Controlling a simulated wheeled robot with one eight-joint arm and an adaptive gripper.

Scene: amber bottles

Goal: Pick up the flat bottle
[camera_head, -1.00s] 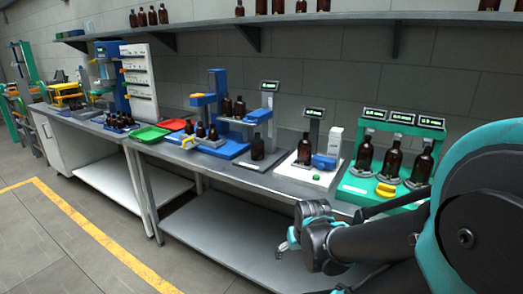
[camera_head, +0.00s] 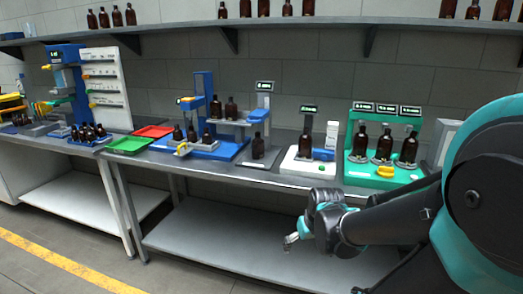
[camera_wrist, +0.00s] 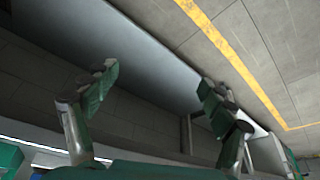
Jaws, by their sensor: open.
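Several amber bottles stand on the workbench, and I cannot tell for sure which one is the flat bottle. One bottle (camera_head: 258,146) stands upright by itself near the bench's front edge, in front of a small display post. Another bottle (camera_head: 305,144) stands on a white scale-like station to its right. My gripper (camera_head: 291,240) is low in front of the bench, below the worktop and apart from every bottle. In the wrist view my gripper (camera_wrist: 160,88) has its two fingers wide apart with nothing between them; no bottle shows clearly there.
A green station (camera_head: 357,180) with several bottles stands at the right. A blue station (camera_head: 225,152), a green tray (camera_head: 130,145) and a red tray (camera_head: 153,131) are left of the lone bottle. A shelf (camera_head: 290,21) runs above. The lower shelf (camera_head: 230,225) looks bare.

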